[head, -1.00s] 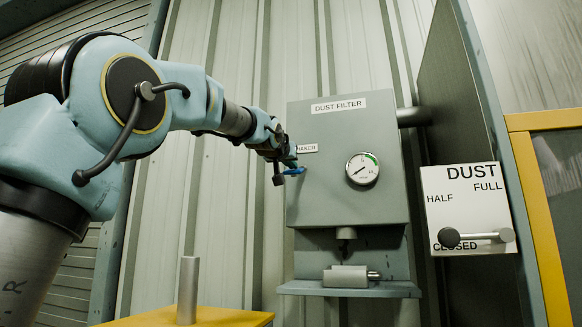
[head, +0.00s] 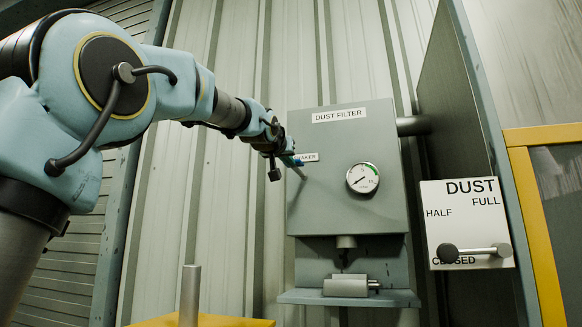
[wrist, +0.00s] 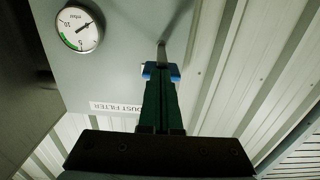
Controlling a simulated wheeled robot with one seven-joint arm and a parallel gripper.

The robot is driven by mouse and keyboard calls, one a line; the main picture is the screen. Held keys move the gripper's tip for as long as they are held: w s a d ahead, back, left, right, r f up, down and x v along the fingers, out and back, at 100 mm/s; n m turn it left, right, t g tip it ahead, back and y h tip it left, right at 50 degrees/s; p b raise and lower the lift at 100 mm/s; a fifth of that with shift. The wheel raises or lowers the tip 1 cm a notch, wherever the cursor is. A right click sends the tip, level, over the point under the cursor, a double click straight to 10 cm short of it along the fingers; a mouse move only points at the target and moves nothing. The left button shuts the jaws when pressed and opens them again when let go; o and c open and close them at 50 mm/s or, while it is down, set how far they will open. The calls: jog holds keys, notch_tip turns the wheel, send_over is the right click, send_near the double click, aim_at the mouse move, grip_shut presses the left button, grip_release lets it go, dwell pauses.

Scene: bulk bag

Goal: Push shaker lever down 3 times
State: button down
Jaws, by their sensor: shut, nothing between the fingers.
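The shaker lever (head: 300,172) is a thin grey rod on the left side of the grey dust filter box, below a partly covered "SHAKER" label (head: 309,157). In the wrist view the rod (wrist: 162,52) runs from the panel to a blue end piece (wrist: 147,70) at my fingertips. My gripper (head: 292,161) is shut, with its dark green fingers together. Its tips (wrist: 161,78) overlap the blue end in the wrist view; I cannot tell whether they touch it. In the head view the rod slopes up and left from the box toward the tips.
The dust filter box (head: 338,215) carries a round gauge (head: 363,178). A grey shelf (head: 395,298) with a cylinder (head: 346,286) sits below. To the right is a white DUST sign (head: 470,232) with a handle. A yellow-topped stand (head: 240,323) with a grey post (head: 189,290) stands lower left.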

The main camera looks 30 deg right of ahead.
jog(key=f+b+v, duration=0.1)
jog(key=b+v, duration=0.1)
jog(key=v, duration=0.6)
jog(key=shift+f, duration=0.25)
dwell(0.4)
